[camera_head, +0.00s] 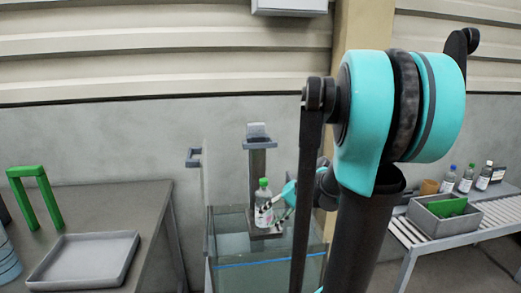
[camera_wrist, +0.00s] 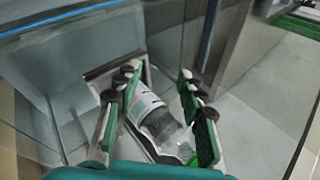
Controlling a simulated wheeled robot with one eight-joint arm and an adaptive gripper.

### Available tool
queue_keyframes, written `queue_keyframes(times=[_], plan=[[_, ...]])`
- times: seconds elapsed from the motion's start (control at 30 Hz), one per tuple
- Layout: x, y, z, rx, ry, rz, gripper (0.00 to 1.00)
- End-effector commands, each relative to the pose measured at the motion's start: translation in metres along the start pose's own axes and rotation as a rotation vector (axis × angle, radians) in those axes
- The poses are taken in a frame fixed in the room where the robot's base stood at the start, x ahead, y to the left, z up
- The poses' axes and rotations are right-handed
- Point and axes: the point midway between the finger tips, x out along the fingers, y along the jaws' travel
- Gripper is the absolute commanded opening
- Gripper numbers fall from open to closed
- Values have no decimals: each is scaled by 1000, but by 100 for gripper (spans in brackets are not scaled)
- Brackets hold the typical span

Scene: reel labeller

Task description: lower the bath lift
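The bath lift shows in the head view as an upright grey post (camera_head: 257,172) with a grey handle-like top (camera_head: 258,137) and a small platform (camera_head: 268,234) low on the post. The platform sits at the glass tank (camera_head: 231,243), above the blue line. A clear bottle with a white label and green cap (camera_head: 264,205) stands on the platform. In the wrist view the bottle (camera_wrist: 157,118) lies between the green-padded fingers of my gripper (camera_wrist: 160,120). The fingers are spread, with a gap visible on the right of the bottle. My arm hides the tank's right part.
A grey bracket (camera_head: 193,158) projects left of the post. A left table holds a shallow grey tray (camera_head: 84,261) and a green arch (camera_head: 35,197). A right slatted bench (camera_head: 492,217) holds a grey bin (camera_head: 444,214) and several bottles.

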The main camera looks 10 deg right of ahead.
Motion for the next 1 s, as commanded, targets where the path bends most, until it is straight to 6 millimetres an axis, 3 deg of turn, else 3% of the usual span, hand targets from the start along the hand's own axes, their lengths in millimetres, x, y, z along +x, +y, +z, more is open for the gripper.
queue_keyframes(times=[0.03,0.17,0.3,0.4,0.57,0.73,1.0], plan=[[-14,-10,-25,39,-4,-87,40],[-53,-33,-71,91,-19,-302,40],[-106,-44,-118,108,-18,-521,40],[-148,-43,-146,98,-8,-666,40],[-193,-37,-168,70,6,-808,40],[-202,-39,-172,57,8,-848,40],[-173,-71,-172,57,4,-846,40]])
